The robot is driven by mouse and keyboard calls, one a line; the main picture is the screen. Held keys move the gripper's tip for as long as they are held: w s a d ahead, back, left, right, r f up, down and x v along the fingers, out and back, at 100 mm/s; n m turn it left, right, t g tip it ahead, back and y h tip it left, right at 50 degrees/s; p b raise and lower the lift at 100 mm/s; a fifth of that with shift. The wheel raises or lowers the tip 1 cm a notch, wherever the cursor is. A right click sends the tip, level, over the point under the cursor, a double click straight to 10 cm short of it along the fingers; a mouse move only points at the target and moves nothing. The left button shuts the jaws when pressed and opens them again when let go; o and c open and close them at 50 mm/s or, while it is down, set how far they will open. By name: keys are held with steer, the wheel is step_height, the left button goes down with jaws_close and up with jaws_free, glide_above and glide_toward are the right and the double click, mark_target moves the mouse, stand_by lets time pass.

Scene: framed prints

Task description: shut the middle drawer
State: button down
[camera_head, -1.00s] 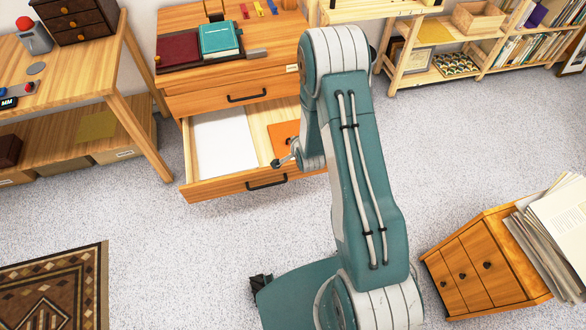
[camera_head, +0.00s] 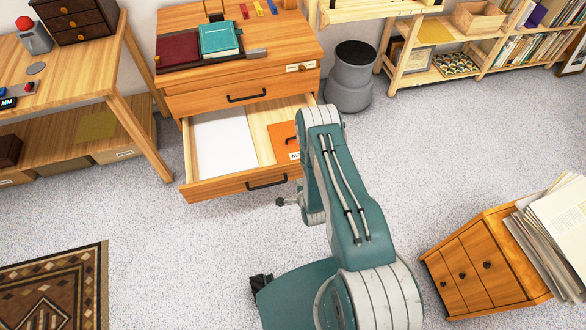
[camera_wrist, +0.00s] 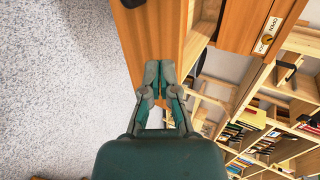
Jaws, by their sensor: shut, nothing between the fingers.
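The open drawer (camera_head: 222,187) is pulled out of the wooden cabinet (camera_head: 190,82), below a shut drawer front (camera_head: 205,103). It has a black bar handle (camera_head: 267,181) and holds a white sheet (camera_head: 224,142) and an orange item (camera_head: 282,138) with a dark handle. My gripper (camera_head: 281,202) is just in front of the drawer's right front part, near its lower edge. In the wrist view, my closed fingers (camera_wrist: 160,70) overlap the end of a wooden drawer front (camera_wrist: 152,35). I cannot tell whether they touch it.
A lock plate (camera_head: 300,68) marks the cabinet's upper right. A grey bin (camera_head: 350,78) stands right of the cabinet. A small cabinet (camera_head: 478,265) with papers stands at lower right, a rug (camera_head: 55,290) lies at lower left. The carpet before the drawer is clear.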

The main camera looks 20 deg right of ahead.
mark_target(291, 165)
steer(key=x, duration=0.2)
steer(key=r+x, duration=0.1)
steer(key=x, duration=0.5)
steer(key=shift+w+r, duration=0.2)
steer(key=shift+w, duration=0.7)
